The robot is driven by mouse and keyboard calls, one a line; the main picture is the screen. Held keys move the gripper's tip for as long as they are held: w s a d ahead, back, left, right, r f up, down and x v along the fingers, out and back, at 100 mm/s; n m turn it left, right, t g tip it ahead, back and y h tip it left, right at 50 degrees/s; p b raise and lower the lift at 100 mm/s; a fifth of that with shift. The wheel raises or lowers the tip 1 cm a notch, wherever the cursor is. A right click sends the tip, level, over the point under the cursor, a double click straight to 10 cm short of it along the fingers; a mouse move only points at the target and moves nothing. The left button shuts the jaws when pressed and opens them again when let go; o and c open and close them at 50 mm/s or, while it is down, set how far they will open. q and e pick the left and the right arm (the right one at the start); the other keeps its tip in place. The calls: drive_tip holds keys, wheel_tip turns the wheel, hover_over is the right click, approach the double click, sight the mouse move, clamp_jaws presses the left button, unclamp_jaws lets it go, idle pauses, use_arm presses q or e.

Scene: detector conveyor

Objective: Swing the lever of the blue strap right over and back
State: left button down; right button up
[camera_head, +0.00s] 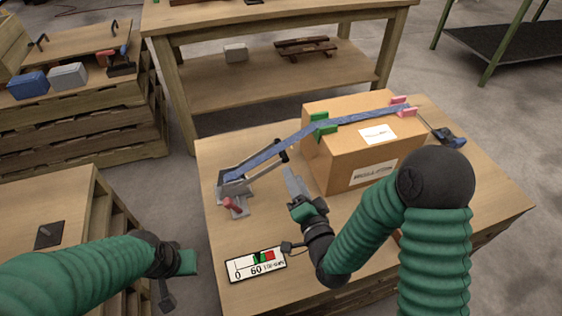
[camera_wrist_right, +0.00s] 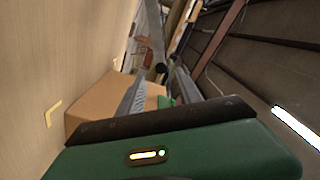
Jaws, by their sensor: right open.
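The blue strap (camera_head: 265,158) runs from a grey metal ratchet (camera_head: 236,188) at the table's left, up over a cardboard box (camera_head: 345,168), to the right side. The lever (camera_head: 262,152) slants up along the strap, with a black knob (camera_head: 283,156) near the box. My right gripper (camera_head: 293,182) is open beside the box's left side, below the knob. In the right wrist view, the black knob (camera_wrist_right: 160,68) shows beyond and between the open fingers (camera_wrist_right: 158,95), apart from them. My left gripper (camera_head: 185,262) hangs off the table's left side; its finger gap is unclear.
Green corner guards (camera_head: 322,124) and pink ones (camera_head: 402,107) sit under the strap on the box. A white gauge plate (camera_head: 256,264) marked 0 and 60 lies at the table's front left. A red part (camera_head: 232,205) is by the ratchet. Bare tabletop lies front of it.

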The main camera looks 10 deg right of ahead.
sight(281, 150)
drive_tip(key=b+x, duration=0.2)
drive_tip(key=x, duration=0.8)
drive_tip(key=shift+w+b, duration=0.25)
drive_tip(key=shift+b, duration=0.05)
drive_tip(key=shift+w+a, duration=0.15)
drive_tip(key=shift+w, duration=0.4)
clamp_jaws()
use_arm(q)
drive_tip(key=x, duration=0.2)
drive_tip(key=s+x, duration=0.1)
drive_tip(key=x, duration=0.1)
drive_tip(key=shift+f, duration=0.25)
use_arm(e)
drive_tip(key=shift+s+f, duration=0.1)
